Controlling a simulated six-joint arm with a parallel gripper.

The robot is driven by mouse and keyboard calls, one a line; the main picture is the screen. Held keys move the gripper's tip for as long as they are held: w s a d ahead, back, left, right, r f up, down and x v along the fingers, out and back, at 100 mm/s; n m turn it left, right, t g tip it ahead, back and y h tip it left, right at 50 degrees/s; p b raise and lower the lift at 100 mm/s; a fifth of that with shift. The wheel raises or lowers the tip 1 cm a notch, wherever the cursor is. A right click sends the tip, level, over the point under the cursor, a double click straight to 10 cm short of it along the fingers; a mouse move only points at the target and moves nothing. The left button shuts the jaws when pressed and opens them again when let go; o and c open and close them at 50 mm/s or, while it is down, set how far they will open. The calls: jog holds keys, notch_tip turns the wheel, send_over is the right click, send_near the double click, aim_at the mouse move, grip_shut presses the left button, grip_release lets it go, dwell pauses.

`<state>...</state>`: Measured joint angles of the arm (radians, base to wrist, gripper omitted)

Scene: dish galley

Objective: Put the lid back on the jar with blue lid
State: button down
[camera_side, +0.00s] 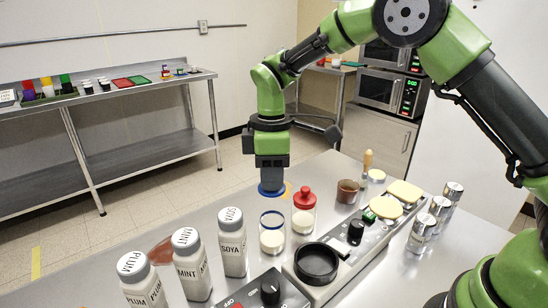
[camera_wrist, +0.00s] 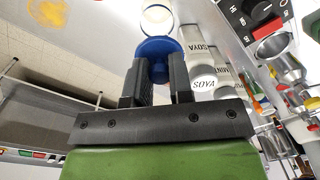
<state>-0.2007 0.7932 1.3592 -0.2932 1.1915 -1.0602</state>
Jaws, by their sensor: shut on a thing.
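My gripper (camera_side: 271,178) points down above the steel counter and is shut on the blue lid (camera_side: 272,190). In the wrist view the blue lid (camera_wrist: 157,47) sits between both fingers of my gripper (camera_wrist: 160,82). The open clear jar (camera_side: 272,237) with a blue rim and pale contents stands upright on the counter. In the side view it is nearer the camera than the lid and lower. In the wrist view the jar (camera_wrist: 158,17) is just beyond the lid, partly hidden by it. Lid and jar look apart.
A red-lidded jar (camera_side: 304,213) stands close to the right of the open jar. White SOYA (camera_side: 232,243), MINT (camera_side: 191,265) and PLUM (camera_side: 142,284) bottles stand at left. A black round pan (camera_side: 316,263) on a scale-like unit is in front. A brown cup (camera_side: 347,192) stands behind.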

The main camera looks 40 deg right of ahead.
notch_tip(320, 180, down, 6)
jog(key=shift+f, duration=0.25)
dwell(0.4)
jog(key=shift+f, duration=0.15)
dwell(1.9)
jog(key=shift+c, duration=2.4)
grip_release()
jog(key=shift+r, duration=3.5)
grip_shut()
